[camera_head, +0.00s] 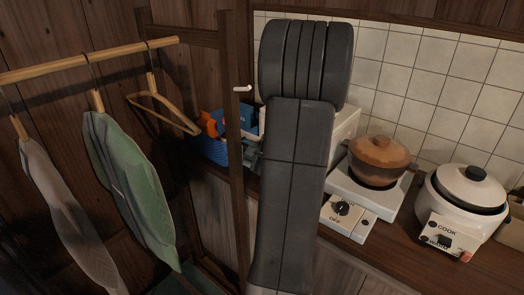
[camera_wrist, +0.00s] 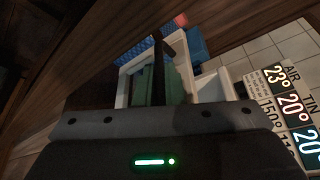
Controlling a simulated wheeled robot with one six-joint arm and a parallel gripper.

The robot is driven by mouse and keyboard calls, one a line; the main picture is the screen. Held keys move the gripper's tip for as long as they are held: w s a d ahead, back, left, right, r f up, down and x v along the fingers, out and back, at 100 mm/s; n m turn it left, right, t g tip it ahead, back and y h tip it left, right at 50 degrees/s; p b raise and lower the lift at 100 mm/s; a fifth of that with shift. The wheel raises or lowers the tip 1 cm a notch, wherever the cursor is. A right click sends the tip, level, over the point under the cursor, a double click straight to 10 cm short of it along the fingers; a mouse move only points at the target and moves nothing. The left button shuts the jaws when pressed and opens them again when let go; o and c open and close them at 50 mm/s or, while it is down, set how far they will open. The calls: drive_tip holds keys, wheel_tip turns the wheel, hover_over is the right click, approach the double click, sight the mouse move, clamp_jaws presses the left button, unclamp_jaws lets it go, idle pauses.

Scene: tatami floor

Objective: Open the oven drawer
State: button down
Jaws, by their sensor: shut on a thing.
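The white oven (camera_head: 346,124) stands on the counter, mostly hidden behind my arm in the head view. In the wrist view, its white frame (camera_wrist: 125,88) surrounds a teal-green area, and a printed temperature panel (camera_wrist: 290,95) is at right. My gripper (camera_wrist: 161,50) shows there as dark, narrow fingers across the white frame. It is shut on what appears to be the oven drawer; the exact contact is hard to make out. How far the drawer stands out cannot be told.
A blue basket (camera_head: 212,148) with orange and blue items is left of the oven. A hot plate (camera_head: 340,208) with a brown pot (camera_head: 379,157) and a white rice cooker (camera_head: 466,192) stand right. A wooden post (camera_head: 234,190) and hanging clothes (camera_head: 128,180) are at left.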

drive_tip(key=shift+s+a+r, duration=0.1)
drive_tip(key=shift+s+a, duration=0.45)
drive_tip(key=shift+s, duration=0.2)
drive_tip(key=c, duration=1.8)
unclamp_jaws()
drive_tip(key=shift+d, duration=0.1)
drive_tip(key=b+v, duration=0.1)
drive_tip(key=v, duration=1.2)
drive_tip(key=shift+s, duration=0.35)
drive_tip(key=shift+d, duration=0.1)
